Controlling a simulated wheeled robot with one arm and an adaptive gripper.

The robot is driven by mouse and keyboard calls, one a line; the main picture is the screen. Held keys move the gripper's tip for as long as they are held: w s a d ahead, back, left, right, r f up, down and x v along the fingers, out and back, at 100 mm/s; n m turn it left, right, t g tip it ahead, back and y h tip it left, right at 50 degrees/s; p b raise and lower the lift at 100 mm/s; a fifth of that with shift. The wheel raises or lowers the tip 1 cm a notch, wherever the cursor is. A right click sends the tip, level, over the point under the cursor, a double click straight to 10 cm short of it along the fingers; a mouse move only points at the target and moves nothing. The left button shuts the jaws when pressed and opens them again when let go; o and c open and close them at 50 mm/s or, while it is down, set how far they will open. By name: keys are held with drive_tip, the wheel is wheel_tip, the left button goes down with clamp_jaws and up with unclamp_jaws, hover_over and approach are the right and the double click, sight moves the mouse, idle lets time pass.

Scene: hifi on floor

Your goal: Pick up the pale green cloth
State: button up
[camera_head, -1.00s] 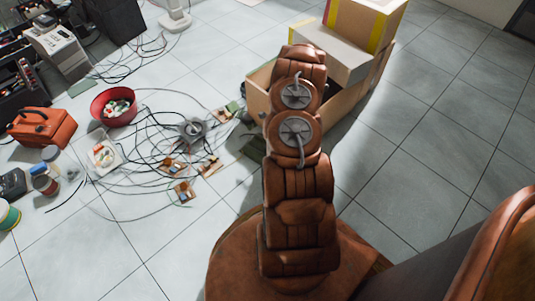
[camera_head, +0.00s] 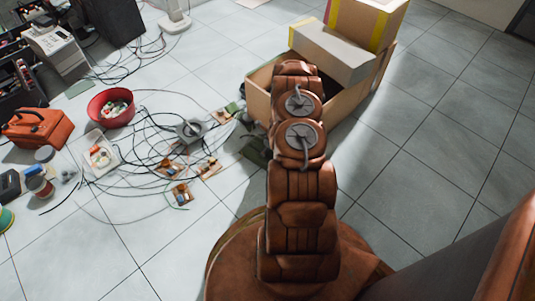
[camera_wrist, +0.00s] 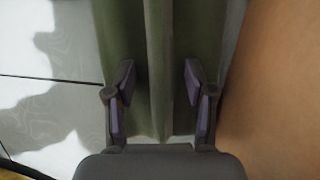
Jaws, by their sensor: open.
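The pale green cloth (camera_wrist: 130,35) fills the middle of the wrist view, with a raised fold running down it. In the head view a small dark green patch (camera_head: 254,150) beside my arm seems to be the same cloth, next to the cardboard box. My gripper (camera_wrist: 159,74) is open, one finger on each side of the fold. I cannot tell whether the fingers touch the cloth. In the head view my arm hides the gripper and most of the cloth.
The open cardboard box (camera_head: 258,98) stands beyond my arm; its tan wall (camera_wrist: 280,90) is close on the right in the wrist view. Cables, circuit boards (camera_head: 180,194), a red bowl (camera_head: 111,107) and a white tray (camera_head: 98,154) lie to the left. The floor at right is clear.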

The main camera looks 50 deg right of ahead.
clamp_jaws()
idle(0.3)
idle(0.3)
